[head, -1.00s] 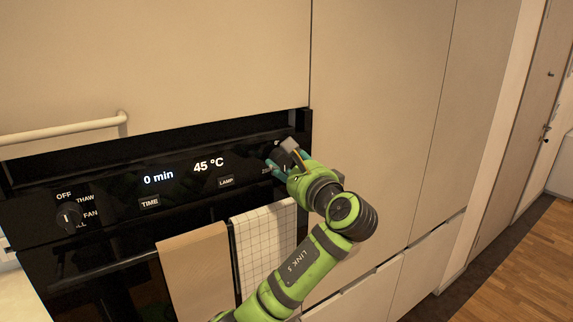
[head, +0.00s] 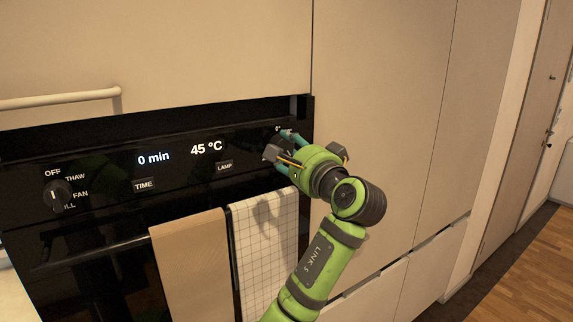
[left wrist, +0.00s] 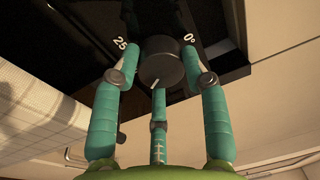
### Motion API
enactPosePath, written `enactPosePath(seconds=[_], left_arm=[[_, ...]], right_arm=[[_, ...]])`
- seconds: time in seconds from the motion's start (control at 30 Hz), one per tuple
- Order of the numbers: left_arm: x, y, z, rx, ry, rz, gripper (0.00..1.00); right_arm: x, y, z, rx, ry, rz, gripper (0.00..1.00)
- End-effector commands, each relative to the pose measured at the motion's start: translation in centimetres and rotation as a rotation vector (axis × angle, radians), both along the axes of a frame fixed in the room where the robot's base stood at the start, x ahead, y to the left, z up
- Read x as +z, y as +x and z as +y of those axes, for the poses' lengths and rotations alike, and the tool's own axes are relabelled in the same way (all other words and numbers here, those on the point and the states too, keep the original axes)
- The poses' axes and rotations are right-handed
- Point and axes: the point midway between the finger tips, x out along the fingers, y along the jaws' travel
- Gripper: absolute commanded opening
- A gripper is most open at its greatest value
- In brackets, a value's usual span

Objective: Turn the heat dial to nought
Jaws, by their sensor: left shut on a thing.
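The heat dial (left wrist: 162,62) is a dark round knob on the black oven panel, with a white mark on its face. In the left wrist view the labels "25" and "0°" show on either side, and the white mark points toward the lower left, away from the 0°. My left gripper (left wrist: 161,80) has its teal fingers around the dial and is shut on it. In the head view this gripper (head: 280,147) is at the panel's right end and mostly hides the dial. The temperature display (head: 206,148) reads 45 °C. My right gripper is out of view.
A mode dial (head: 56,195) marked OFF, THAW and FAN is at the panel's left. TIME (head: 146,185) and LAMP (head: 224,167) buttons lie between. A brown towel (head: 190,265) and a checked towel (head: 264,245) hang below, near my arm.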

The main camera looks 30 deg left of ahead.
Motion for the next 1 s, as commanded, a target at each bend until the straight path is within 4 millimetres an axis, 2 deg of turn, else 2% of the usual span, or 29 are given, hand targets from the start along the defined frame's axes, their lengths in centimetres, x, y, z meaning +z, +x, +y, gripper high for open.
enactPosePath(seconds=[0.03, 0.4, 1.0], left_arm=[[-0.6, 0.1, -0.2, -0.008, -0.019, -0.045, 0.12], [-0.3, 0.2, -0.2, -0.01, -0.15, -0.372, 0.12], [0.3, 0.1, -0.2, -0.009, -0.365, -0.9, 0.12]], right_arm=[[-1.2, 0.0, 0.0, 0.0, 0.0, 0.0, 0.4], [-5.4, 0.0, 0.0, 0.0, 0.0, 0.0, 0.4], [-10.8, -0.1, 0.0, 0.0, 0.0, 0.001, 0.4]])
